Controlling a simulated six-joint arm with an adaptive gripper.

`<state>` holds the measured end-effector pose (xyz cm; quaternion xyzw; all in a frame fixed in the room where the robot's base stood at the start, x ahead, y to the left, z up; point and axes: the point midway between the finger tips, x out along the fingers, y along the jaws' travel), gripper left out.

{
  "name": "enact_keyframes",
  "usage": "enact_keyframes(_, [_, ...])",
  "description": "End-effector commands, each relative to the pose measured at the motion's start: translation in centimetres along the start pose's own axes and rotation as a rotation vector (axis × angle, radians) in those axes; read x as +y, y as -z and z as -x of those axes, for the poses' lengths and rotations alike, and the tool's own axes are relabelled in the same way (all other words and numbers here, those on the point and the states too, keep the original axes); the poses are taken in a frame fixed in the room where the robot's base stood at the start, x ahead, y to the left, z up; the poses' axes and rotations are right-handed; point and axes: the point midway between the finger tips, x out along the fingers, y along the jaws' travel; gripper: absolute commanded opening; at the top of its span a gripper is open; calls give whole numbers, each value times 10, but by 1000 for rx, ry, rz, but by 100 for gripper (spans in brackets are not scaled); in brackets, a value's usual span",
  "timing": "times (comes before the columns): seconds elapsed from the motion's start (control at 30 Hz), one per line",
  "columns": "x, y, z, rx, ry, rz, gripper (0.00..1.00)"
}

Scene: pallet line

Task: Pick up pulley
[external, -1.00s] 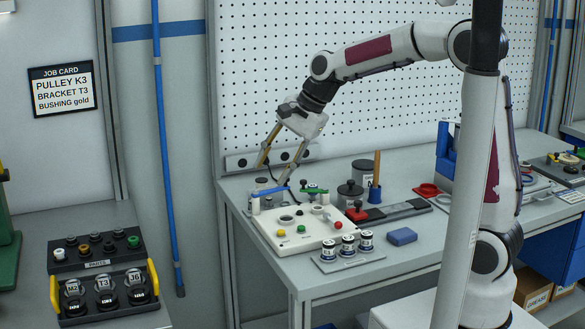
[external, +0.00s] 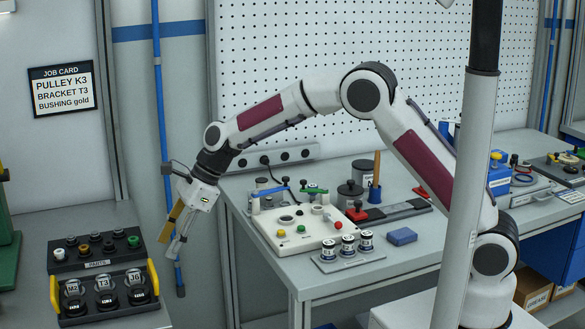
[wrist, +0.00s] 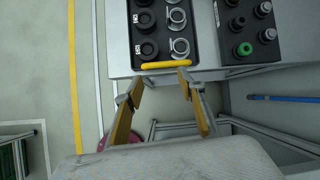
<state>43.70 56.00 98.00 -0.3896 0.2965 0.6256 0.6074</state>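The job card (external: 62,88) reads PULLEY K3, BRACKET T3, BUSHING gold. A black tray (external: 66,322) with yellow handles stands on the left bench. Its front row holds black round parts that look like pulleys (external: 106,300); their labels are too small to read. Behind them sit silver-rimmed parts (external: 104,283) marked M2, T3 and J6. In the wrist view the black parts (wrist: 148,50) form the left column, partly cut off above. My gripper (external: 172,250) is open and empty, in the air right of the tray. Its fingers (wrist: 160,82) point toward the tray's near yellow handle (wrist: 165,65).
A dark parts rack (external: 88,262) with several small bushings stands behind the tray. A gap with floor separates the left bench from the main table (external: 345,281). That table bears a white fixture plate (external: 300,243) and labelled canisters (external: 348,246). A blue pipe (external: 166,190) runs down the wall.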

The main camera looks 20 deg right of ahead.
Motion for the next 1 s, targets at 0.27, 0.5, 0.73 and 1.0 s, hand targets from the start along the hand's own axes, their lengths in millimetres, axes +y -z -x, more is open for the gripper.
enact_keyframes(0.27, [18,-20,-49,-14,-37,-116,39])
enact_keyframes(0.5, [20,-22,-53,-16,-40,-130,39])
enact_keyframes(0.73, [20,-22,-54,-16,-41,-129,39])
enact_keyframes(1.0, [21,-22,-71,-15,-41,-128,39])
